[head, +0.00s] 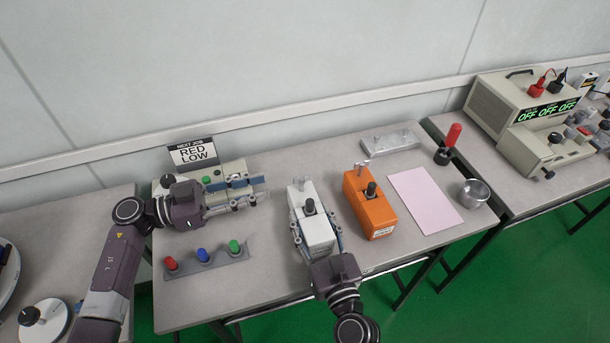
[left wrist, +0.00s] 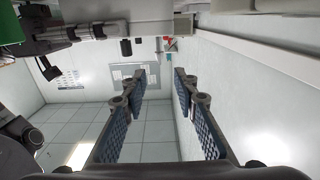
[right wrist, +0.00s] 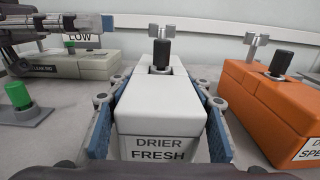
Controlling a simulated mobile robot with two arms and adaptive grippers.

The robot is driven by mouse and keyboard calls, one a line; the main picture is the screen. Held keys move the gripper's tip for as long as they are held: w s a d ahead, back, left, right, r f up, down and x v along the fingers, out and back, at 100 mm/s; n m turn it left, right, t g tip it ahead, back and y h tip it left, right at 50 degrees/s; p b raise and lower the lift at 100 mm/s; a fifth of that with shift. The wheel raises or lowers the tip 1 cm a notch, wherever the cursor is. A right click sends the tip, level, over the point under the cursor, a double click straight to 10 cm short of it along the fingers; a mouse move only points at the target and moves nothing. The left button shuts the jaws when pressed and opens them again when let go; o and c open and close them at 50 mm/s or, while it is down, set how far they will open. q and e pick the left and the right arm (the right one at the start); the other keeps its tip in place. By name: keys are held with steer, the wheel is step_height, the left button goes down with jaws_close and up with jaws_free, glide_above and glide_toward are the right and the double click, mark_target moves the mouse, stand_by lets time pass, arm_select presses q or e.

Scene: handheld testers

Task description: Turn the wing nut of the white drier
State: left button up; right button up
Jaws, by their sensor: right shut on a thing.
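The white drier (head: 318,231) stands upright on the table. In the right wrist view its front label reads DRIER FRESH (right wrist: 160,147). Its grey metal wing nut (right wrist: 163,31) stands up at the far end of its top, behind a black knob (right wrist: 161,54). My right gripper (head: 314,220) is shut on the white drier's body, with one blue-padded finger along each side. My left gripper (head: 260,189) is open and empty, left of the white drier and in front of the beige device. Its parted fingers (left wrist: 160,77) show in the left wrist view.
An orange drier (head: 371,204) with its own wing nut stands close to the right. A beige device (head: 231,170) and a NEXT JOB RED LOW sign (head: 193,153) are behind my left gripper. A rack (head: 222,258) with red, blue and green knobs lies in front. A pink sheet (head: 425,200) lies right.

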mark_target(305, 176)
arm_select(q)
steer(key=x, duration=1.2)
steer(key=shift+f, duration=0.1)
jaws_close()
